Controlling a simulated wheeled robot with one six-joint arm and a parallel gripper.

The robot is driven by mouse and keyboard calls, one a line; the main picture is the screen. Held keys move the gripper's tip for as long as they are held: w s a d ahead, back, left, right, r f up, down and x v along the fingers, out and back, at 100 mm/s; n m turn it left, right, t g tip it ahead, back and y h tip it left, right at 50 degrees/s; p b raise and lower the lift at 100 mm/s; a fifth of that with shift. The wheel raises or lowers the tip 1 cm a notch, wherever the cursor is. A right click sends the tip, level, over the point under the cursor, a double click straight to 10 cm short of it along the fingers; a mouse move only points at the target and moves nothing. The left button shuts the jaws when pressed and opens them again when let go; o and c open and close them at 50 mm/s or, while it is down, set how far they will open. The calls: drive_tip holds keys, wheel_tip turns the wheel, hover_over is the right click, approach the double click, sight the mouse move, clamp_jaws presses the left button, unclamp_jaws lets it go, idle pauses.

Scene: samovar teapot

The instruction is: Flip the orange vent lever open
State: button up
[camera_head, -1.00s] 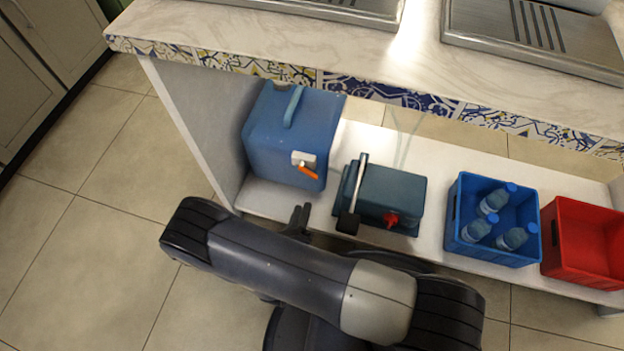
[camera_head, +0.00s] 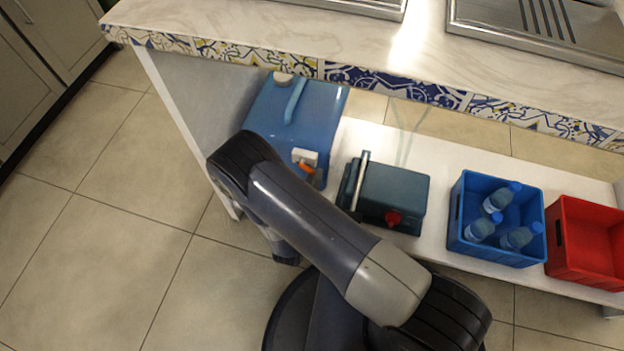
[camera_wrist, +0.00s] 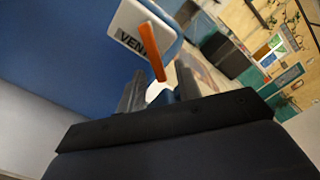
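The orange vent lever (camera_wrist: 154,50) sits on a white plate marked "VENT" (camera_wrist: 128,32) on the blue container. In the wrist view it slants down and to the right from the plate. My gripper (camera_wrist: 160,84) is open, its two dark fingers apart. The lever's free end shows at the gap between the fingertips; I cannot tell whether either finger touches it. In the head view the lever (camera_head: 306,168) shows just above my arm on the front of the blue container (camera_head: 300,120), and my gripper is mostly hidden by my arm.
A blue crate with bottles (camera_head: 458,238) and a red crate (camera_head: 588,210) stand farther right on the white shelf (camera_head: 440,160). The counter (camera_head: 250,20) overhangs above.

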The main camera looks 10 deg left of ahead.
drive_tip(key=shift+c, duration=0.5)
clamp_jaws()
drive_tip(key=shift+a+f+m+b, duration=0.25)
drive_tip(key=shift+m+b, duration=0.35)
drive_tip(key=shift+m, duration=0.25)
drive_tip(key=shift+a+f+m+b, duration=0.2)
drive_tip(key=shift+a+m+b, duration=0.1)
drive_tip(key=shift+m+b, duration=0.4)
drive_tip(key=shift+a+f+m+b, duration=0.25)
drive_tip(key=shift+m+b, duration=0.25)
drive_tip(key=shift+m, duration=0.45)
drive_tip(key=shift+o, duration=0.5)
unclamp_jaws()
